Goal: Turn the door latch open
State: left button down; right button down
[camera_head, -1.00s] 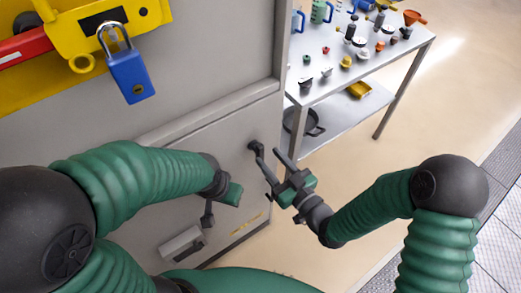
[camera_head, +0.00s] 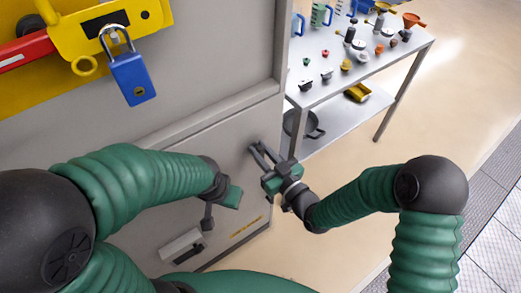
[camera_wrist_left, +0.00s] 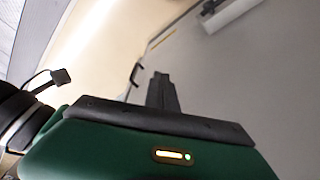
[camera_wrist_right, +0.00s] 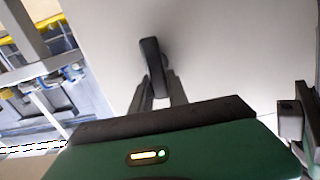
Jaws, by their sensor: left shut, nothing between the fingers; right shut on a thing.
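The door latch (camera_wrist_right: 151,52) is a dark, rounded lever on the grey door (camera_head: 190,130). In the right wrist view it stands between the fingertips of my right gripper (camera_wrist_right: 158,84). In the head view my right gripper (camera_head: 263,151) reaches the door's lower right part, and its fingers largely cover the latch. The right gripper is shut on the latch. My left gripper (camera_wrist_left: 162,92) is shut and empty in the left wrist view, with its two fingers together.
A blue padlock (camera_head: 132,78) hangs from a yellow bracket (camera_head: 110,32) at upper left. A metal table (camera_head: 335,75) with several small parts stands right of the door. Open floor lies right.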

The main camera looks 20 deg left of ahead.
jog(key=shift+w+d+m, duration=0.1)
jog(key=shift+w+m, duration=0.05)
jog(key=shift+m, duration=0.25)
jog(key=m, duration=0.3)
jog(key=shift+w+d+m+p, duration=0.25)
jog(key=shift+w+m+p, duration=0.05)
jog(key=shift+p, duration=0.05)
jog(key=shift+w+d+f+m+p, duration=0.2)
jog(key=shift+f+m, duration=0.2)
jog(key=shift+m, duration=1.85)
jog(key=shift+w+d+f+m+p, duration=0.2)
jog(key=shift+f+m, duration=0.25)
jog(key=shift+m, duration=1.85)
jog(key=shift+w+d+f+m+p, duration=0.1)
jog(key=shift+w+f+m+p, duration=0.25)
jog(key=shift+m, duration=1.9)
jog(key=shift+s+f, duration=0.1)
jog(key=shift+s, duration=0.05)
